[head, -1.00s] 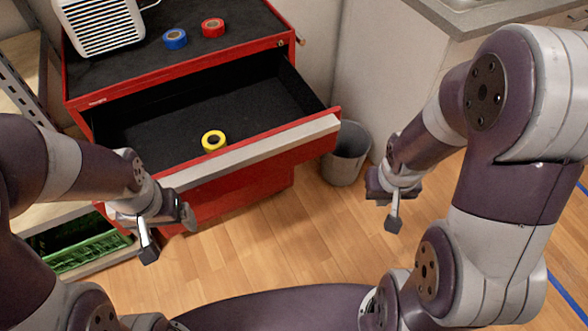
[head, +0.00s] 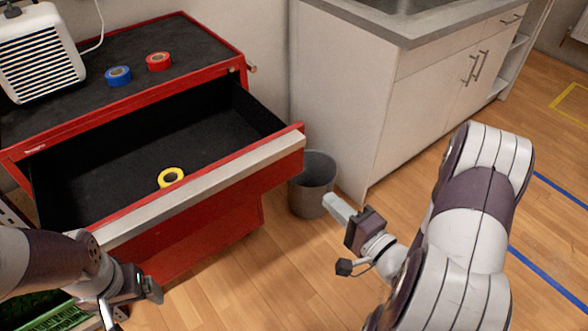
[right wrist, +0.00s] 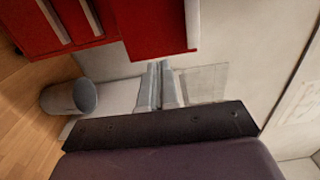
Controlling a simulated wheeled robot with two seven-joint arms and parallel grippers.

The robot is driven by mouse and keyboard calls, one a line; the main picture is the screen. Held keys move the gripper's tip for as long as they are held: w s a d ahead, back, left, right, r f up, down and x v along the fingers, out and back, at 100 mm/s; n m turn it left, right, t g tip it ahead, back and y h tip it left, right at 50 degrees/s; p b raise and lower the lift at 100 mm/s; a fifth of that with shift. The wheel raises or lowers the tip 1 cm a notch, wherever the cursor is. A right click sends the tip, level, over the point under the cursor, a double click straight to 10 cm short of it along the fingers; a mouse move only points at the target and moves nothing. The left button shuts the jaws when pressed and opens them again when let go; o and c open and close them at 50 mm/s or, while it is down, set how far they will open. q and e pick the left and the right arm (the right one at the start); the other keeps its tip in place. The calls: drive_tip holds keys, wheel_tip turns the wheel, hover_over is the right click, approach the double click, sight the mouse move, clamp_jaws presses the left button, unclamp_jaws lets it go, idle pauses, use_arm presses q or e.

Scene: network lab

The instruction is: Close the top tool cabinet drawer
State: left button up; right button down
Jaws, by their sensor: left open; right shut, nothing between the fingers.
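The red tool cabinet (head: 120,68) stands at the left in the head view. Its top drawer (head: 240,155) is pulled well out, with a pale front edge and a black lining. A yellow tape roll (head: 171,178) lies inside it. My left gripper (head: 135,303) is open and low in front of the drawer's left part, apart from it as far as I can tell. My right gripper (head: 335,205) is shut and empty, to the right of the drawer front and before the grey bin. In the right wrist view its fingers (right wrist: 161,85) are together, near the red cabinet (right wrist: 160,30).
A blue tape roll (head: 118,76), a red tape roll (head: 159,61) and a white heater-like box (head: 40,50) stand on the cabinet top. A grey bin (head: 312,185) stands between the cabinet and the white counter (head: 420,90). Wooden floor is clear in front.

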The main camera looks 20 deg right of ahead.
sight(286, 158)
drive_tip(key=b+x, duration=0.1)
drive_tip(key=x, duration=1.1)
drive_tip(key=shift+w+a+f, duration=0.1)
drive_tip(key=shift+w, duration=0.15)
use_arm(q)
drive_tip(key=shift+f+b, duration=0.3)
drive_tip(key=shift+f, duration=0.55)
use_arm(e)
drive_tip(key=shift+w+a, duration=0.15)
drive_tip(key=shift+w, duration=0.45)
